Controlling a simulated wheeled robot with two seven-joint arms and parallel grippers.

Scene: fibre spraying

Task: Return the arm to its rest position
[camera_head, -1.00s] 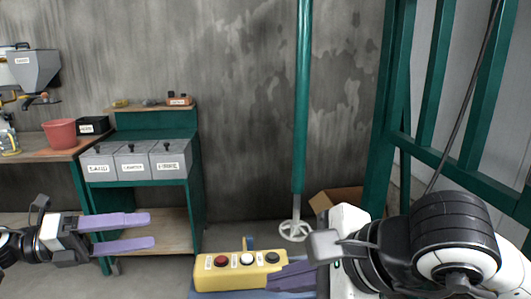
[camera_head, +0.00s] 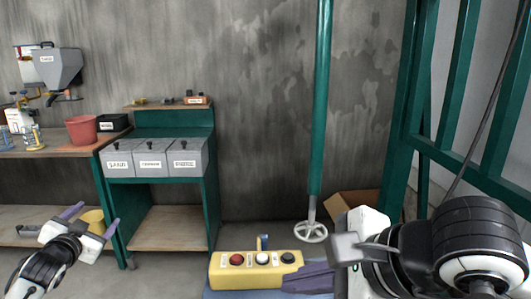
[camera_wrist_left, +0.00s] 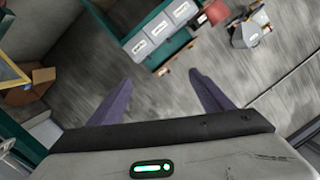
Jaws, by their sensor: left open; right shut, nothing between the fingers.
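My left gripper (camera_head: 94,216) is open in the lower left of the head view, with its two purple fingers spread and pointing up. It stands in front of the benches, seemingly clear of them. In the left wrist view, its fingers (camera_wrist_left: 161,76) are wide apart, with nothing held between them. My right gripper (camera_head: 285,281) is shut and empty at the lower middle, its purple fingers beside the yellow button box (camera_head: 256,270). I cannot tell whether they touch the box. My right arm's wrist hides part of that gripper.
A green stand (camera_head: 165,190) holds grey labelled bins (camera_head: 152,158). A bench at left carries a red bucket (camera_head: 81,129) and a black box (camera_head: 113,122). A green pole (camera_head: 321,100), a cardboard box (camera_head: 358,203) and a green frame (camera_head: 465,160) stand right. A yellow thing (camera_head: 93,220) shows behind my left fingers.

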